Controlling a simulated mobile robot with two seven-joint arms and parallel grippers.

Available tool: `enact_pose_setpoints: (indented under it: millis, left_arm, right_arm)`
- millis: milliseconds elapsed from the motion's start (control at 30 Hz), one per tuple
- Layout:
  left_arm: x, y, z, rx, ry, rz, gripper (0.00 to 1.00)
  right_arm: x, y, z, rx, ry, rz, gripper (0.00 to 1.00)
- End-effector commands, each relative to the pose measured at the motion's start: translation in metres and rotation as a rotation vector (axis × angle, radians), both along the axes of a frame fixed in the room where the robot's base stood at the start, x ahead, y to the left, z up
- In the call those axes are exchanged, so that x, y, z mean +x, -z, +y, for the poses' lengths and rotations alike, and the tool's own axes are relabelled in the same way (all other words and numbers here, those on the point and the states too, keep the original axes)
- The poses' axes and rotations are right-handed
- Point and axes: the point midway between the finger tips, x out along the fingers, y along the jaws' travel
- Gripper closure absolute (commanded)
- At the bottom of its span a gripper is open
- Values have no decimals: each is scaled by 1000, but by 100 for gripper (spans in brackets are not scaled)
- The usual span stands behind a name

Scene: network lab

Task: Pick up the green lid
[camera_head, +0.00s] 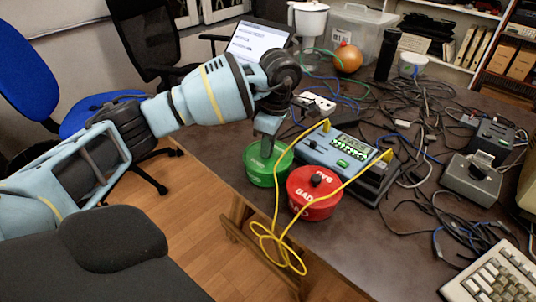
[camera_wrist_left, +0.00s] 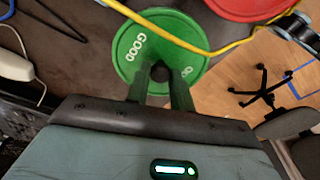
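The green lid (camera_head: 262,168), a round disc with white lettering, sits on top of a green round container (camera_head: 262,181) at the table's near edge. My left gripper (camera_head: 267,150) points down over its middle. In the left wrist view the green lid (camera_wrist_left: 131,42) reads "GOOD". Its dark knob (camera_wrist_left: 160,73) lies between the two fingertips of my left gripper (camera_wrist_left: 160,80). The fingers are close on both sides of the knob; I cannot tell whether they press on it. My right gripper is not in view.
A red container marked "BAD" (camera_head: 307,207) stands just right of the green one. A yellow cable (camera_head: 278,204) runs over the container area and hangs off the table edge; it also crosses the lid in the wrist view. A blue network tester (camera_head: 340,150) sits behind.

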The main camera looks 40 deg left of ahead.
Motion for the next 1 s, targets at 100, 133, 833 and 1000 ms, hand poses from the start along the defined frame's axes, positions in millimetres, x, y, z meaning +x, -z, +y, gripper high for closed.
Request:
enact_pose_setpoints:
  millis: [100, 133, 833, 1000]
  left_arm:
    - [0, 0, 0, 0, 0, 0, 100]
    - [0, 0, 0, 0, 0, 0, 100]
    - [-14, -36, -5, 0, 3, 1, 100]
    - [-45, -39, -14, 0, 4, 0, 100]
  right_arm:
    - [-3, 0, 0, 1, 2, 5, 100]
    - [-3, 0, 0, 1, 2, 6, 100]
    - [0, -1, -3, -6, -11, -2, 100]
    - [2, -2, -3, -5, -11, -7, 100]
